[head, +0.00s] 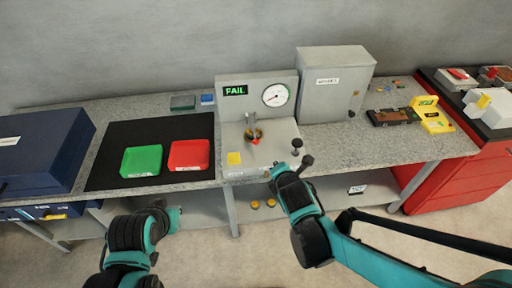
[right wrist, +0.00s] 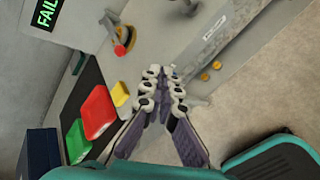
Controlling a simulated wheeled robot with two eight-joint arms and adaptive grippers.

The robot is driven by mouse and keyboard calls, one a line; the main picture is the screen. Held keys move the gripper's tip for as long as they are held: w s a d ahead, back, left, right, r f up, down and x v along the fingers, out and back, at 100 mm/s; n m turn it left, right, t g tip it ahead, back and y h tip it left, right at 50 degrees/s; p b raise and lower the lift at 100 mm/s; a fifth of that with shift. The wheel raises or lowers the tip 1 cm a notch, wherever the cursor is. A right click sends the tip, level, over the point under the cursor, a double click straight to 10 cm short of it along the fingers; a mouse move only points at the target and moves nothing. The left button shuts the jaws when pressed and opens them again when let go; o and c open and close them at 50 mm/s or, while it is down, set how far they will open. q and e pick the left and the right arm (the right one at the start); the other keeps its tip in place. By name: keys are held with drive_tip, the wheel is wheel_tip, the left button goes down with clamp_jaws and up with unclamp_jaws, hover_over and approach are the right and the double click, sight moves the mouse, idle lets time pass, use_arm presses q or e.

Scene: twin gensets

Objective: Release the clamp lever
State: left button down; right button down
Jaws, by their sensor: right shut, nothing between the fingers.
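The grey test fixture (head: 282,128) stands at the bench's front edge. On it a clamp (head: 252,128) with a grey upright part and a red tip sits at a round brass-coloured part; the clamp also shows in the right wrist view (right wrist: 122,38). A short lever with a black knob (head: 297,144) stands at the fixture's front right. My right gripper (right wrist: 165,88) is shut and empty, apart from the clamp. In the head view it is just in front of the fixture, partly hidden by its own wrist. My left arm shows at lower left; its gripper cannot be made out.
A FAIL display (head: 235,90) and a gauge (head: 276,95) are on the fixture's back panel. A yellow square (head: 234,158) lies left of the clamp. Green (head: 141,161) and red (head: 188,155) trays rest on a black mat (head: 108,178). A grey cabinet (head: 332,88) stands behind right.

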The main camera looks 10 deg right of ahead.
sight(256, 156)
drive_tip(key=w+a+n+t+p, duration=0.1)
drive_tip(key=w+a+n, duration=0.2)
drive_tip(key=n, duration=0.9)
drive_tip(key=shift+a+f+t+y+p, duration=0.3)
drive_tip(key=shift+a+f+y, duration=0.15)
drive_tip(key=shift+a, duration=0.55)
drive_tip(key=shift+w, duration=0.2)
drive_tip(key=b+x, duration=0.3)
drive_tip(key=x, duration=0.5)
drive_tip(key=shift+w+f, duration=0.25)
drive_tip(key=shift+w, duration=0.05)
drive_tip(key=shift+w+a+f, duration=0.1)
drive_tip(key=shift+w+f, duration=0.1)
drive_tip(key=shift+w, duration=0.3)
drive_tip(key=shift+r, duration=0.1)
